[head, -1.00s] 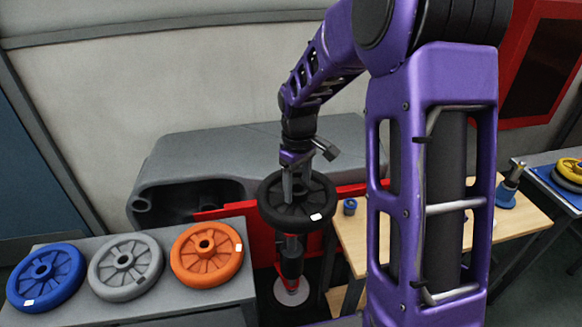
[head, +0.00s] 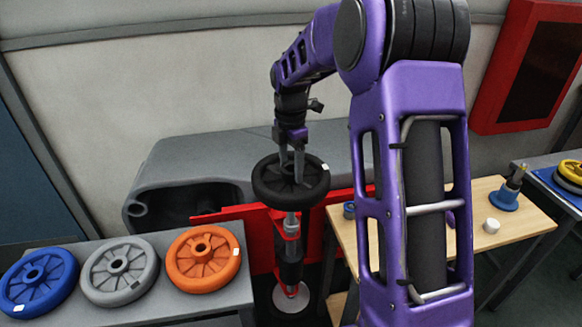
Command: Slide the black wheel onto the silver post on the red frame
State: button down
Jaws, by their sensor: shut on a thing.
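The black wheel (head: 270,188) is held nearly flat, with a white label on its far right rim. My gripper (head: 292,170) reaches down from above, its two fingers shut on the wheel near its middle. The silver post (head: 291,224) shows upright directly below the wheel, in front of the red frame (head: 246,231). The wheel hides the post's top, so I cannot tell whether the tip is inside the hub or under it.
Blue (head: 38,281), grey (head: 119,271) and orange (head: 203,259) wheels lie on a grey bench (head: 140,312) at left. A wooden table (head: 510,222) at right holds a white cap (head: 492,226) and a blue-based part (head: 504,198). A grey machine body (head: 190,165) stands behind.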

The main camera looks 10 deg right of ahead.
aim_at(291, 183)
jog(key=shift+f+b, duration=2.05)
jog(key=shift+f, duration=0.75)
jog(key=shift+f, duration=0.55)
jog(key=shift+f, duration=0.4)
jog(key=shift+f, duration=0.15)
jog(key=shift+f+b, duration=0.45)
jog(key=shift+f, duration=0.3)
jog(key=shift+f+b, duration=0.4)
jog(key=shift+f, duration=1.45)
dwell(1.5)
